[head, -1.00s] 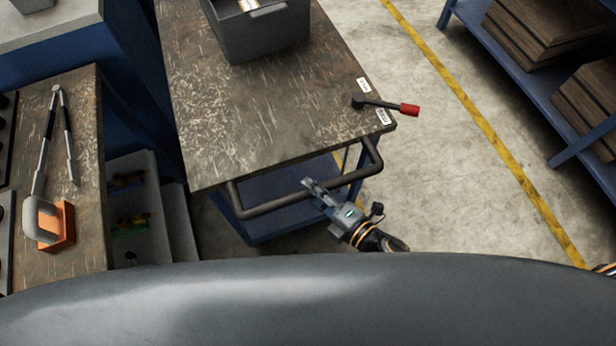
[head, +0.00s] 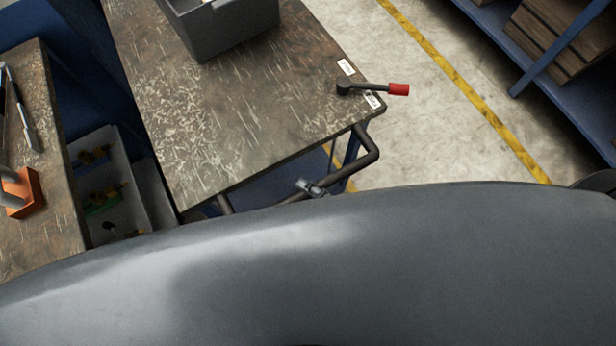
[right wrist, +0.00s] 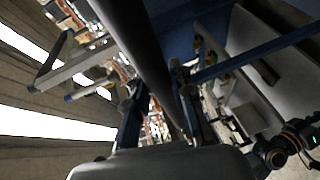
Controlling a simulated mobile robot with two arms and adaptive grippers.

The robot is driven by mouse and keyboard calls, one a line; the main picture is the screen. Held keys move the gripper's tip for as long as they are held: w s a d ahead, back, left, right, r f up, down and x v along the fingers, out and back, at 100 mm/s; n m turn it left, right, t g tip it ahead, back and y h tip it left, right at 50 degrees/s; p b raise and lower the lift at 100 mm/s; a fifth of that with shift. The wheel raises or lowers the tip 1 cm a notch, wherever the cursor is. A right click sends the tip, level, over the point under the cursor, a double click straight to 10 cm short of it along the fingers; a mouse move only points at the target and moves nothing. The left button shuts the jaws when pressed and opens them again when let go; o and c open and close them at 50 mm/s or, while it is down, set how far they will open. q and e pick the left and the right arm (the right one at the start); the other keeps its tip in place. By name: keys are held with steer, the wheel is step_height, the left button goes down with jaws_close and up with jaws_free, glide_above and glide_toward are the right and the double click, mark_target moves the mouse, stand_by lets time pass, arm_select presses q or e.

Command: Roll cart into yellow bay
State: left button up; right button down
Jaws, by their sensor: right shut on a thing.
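The cart (head: 230,110) has a worn, scratched wooden top and a dark tube handle (head: 366,150) at its near end. A black lever with a red grip (head: 398,90) sits at its right corner, between small white labels. My right gripper (head: 312,187) is at the handle's crossbar, with only its fingertips showing above my grey body. In the right wrist view the dark handle bar (right wrist: 150,60) runs between the fingers (right wrist: 160,112), which are shut on it. A yellow floor line (head: 470,85) runs right of the cart; a short yellow piece (head: 350,172) shows beneath the handle. My left gripper is out of view.
A grey bin (head: 235,30) stands on the cart. A workbench (head: 55,215) with an orange block (head: 24,193) is close on the left, with grey bins (head: 105,165) between. A blue rack (head: 540,75) with brown boards stands at right. The floor (head: 425,140) between cart and rack is clear.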

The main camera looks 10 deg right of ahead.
steer(key=c, duration=1.1)
jaws_free()
steer(key=shift+w, duration=0.1)
steer(key=v, duration=1.2)
steer(key=shift+f, duration=0.1)
steer(key=d+f+m+g+h, duration=0.1)
steer(key=d+f+m+h, duration=0.25)
steer(key=f, duration=0.55)
steer(key=d+f+m+g+h, duration=0.1)
steer(key=d+f+m+h, duration=0.15)
steer(key=f+m, duration=0.45)
steer(key=d+f+m+g+h, duration=0.1)
steer(key=d+f+m+h, duration=0.2)
steer(key=f, duration=0.8)
steer(key=s+f+m+g, duration=0.2)
steer(key=s+f+m, duration=0.1)
steer(key=s+f, duration=0.1)
steer(key=s+d+f+m+g+h, duration=0.1)
steer(key=s+f+m+g, duration=0.2)
steer(key=f, duration=0.3)
steer(key=s+f+m+g, duration=0.3)
steer(key=s+f, duration=0.2)
steer(key=f, duration=0.1)
steer(key=shift+d+m, duration=0.15)
steer(key=shift+m, duration=0.1)
